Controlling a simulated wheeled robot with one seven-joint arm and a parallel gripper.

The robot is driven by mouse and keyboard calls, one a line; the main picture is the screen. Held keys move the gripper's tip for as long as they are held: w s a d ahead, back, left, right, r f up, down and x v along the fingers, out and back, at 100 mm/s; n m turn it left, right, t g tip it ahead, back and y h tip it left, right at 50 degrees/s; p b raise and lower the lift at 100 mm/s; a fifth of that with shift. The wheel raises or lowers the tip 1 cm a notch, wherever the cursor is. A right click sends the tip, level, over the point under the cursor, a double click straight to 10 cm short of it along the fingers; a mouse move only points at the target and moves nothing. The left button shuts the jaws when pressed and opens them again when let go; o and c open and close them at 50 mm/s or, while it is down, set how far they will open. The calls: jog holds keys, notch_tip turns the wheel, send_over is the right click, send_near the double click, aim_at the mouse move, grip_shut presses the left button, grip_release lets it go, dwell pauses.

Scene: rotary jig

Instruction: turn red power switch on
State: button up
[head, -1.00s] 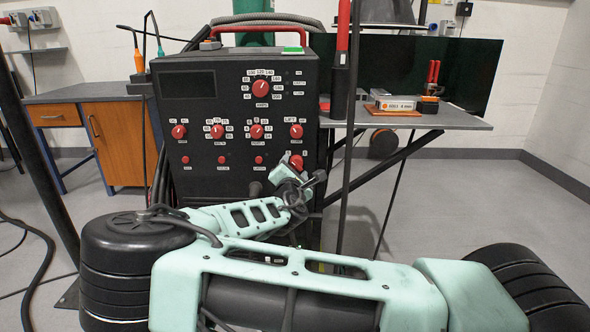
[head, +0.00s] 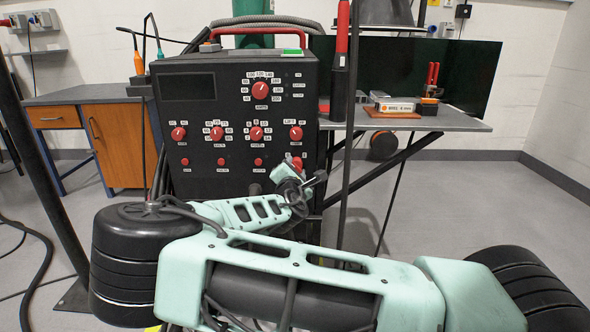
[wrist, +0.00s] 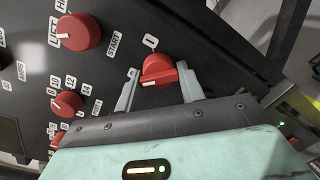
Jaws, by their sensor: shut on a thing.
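The red power switch (wrist: 158,68) is a red rotary knob at the lower right of the dark machine panel. It also shows in the head view (head: 298,162), partly covered by my gripper. In the wrist view its white pointer mark lies on the lower left side, away from the "0" label above it. My gripper (wrist: 160,88) has one pale finger on each side of the knob and is shut on it. In the head view my gripper (head: 295,175) reaches the panel from below.
Other red knobs sit close by, one marked LIFT/START (wrist: 78,32) and a smaller one (wrist: 66,103). A dark upright pole (head: 347,130) stands just right of the machine. A grey side shelf (head: 450,118) carries small boxes.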

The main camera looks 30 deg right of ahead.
jog(key=m, duration=0.1)
jog(key=m+p, duration=0.1)
jog(key=m, duration=0.1)
jog(key=m+p, duration=0.1)
jog(key=shift+r+y, duration=0.3)
jog(key=m+p, duration=0.1)
jog(key=m, duration=0.3)
jog(key=shift+r+m, duration=0.1)
jog(key=shift+m, duration=0.2)
jog(key=m+p, duration=0.1)
jog(key=m, duration=0.3)
jog(key=shift+y, duration=0.3)
jog(key=shift+d+m+y, duration=0.1)
jog(key=shift+m+y, duration=0.2)
jog(key=shift+m, duration=1.6)
jog(key=o, duration=0.9)
jog(key=shift+s, duration=0.1)
